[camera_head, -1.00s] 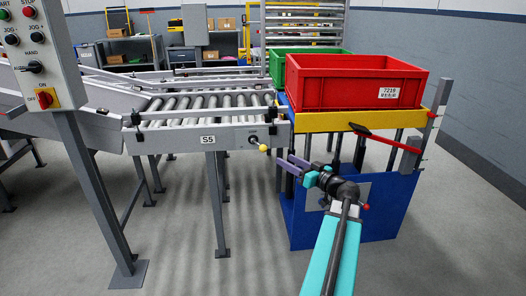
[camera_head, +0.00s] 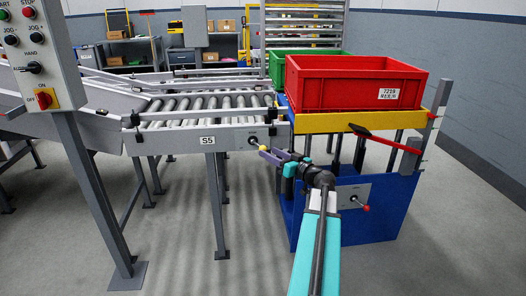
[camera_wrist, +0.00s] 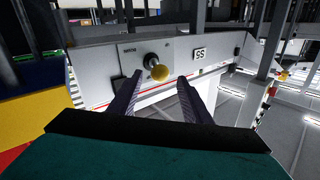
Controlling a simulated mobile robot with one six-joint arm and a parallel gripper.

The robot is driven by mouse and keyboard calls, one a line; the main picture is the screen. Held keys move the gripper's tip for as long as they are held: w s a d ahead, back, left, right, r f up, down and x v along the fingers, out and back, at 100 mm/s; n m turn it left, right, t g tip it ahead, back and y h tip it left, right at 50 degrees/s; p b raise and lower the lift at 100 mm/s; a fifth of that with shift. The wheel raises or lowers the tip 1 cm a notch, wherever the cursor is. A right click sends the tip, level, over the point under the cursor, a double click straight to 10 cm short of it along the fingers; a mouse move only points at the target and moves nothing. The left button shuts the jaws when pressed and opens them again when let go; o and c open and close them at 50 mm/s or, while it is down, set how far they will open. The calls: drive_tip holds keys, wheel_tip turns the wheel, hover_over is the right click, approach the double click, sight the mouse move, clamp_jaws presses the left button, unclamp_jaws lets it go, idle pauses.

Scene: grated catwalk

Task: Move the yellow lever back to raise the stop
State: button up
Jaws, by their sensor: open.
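The lever's yellow ball knob (camera_wrist: 160,73) sits on a dark stem from a plate on the conveyor's side rail. In the head view the knob (camera_head: 262,148) shows small, just beyond my fingertips, right of the S5 label (camera_head: 207,140). My gripper (camera_head: 268,155) is open and empty, its purple fingers reaching toward the rail. In the wrist view my gripper (camera_wrist: 159,85) has one finger on each side of the knob in the picture. I cannot tell whether the knob is inside the jaws or still ahead of them. The stop cannot be made out clearly.
A red crate (camera_head: 345,84) stands on a blue lift cart (camera_head: 388,205) with a yellow top edge, close right of my gripper. A red-knobbed handle (camera_head: 365,208) juts from the cart's front. The roller conveyor (camera_head: 200,107) lies left. Floor in front is clear.

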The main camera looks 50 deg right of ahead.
sight(264, 149)
drive_tip(key=shift+w+d, duration=0.15)
drive_tip(key=shift+w, duration=2.35)
drive_tip(key=c, duration=0.9)
drive_tip(key=shift+c, duration=0.6)
drive_tip(key=shift+s+b, duration=0.1)
drive_tip(key=shift+b, duration=0.25)
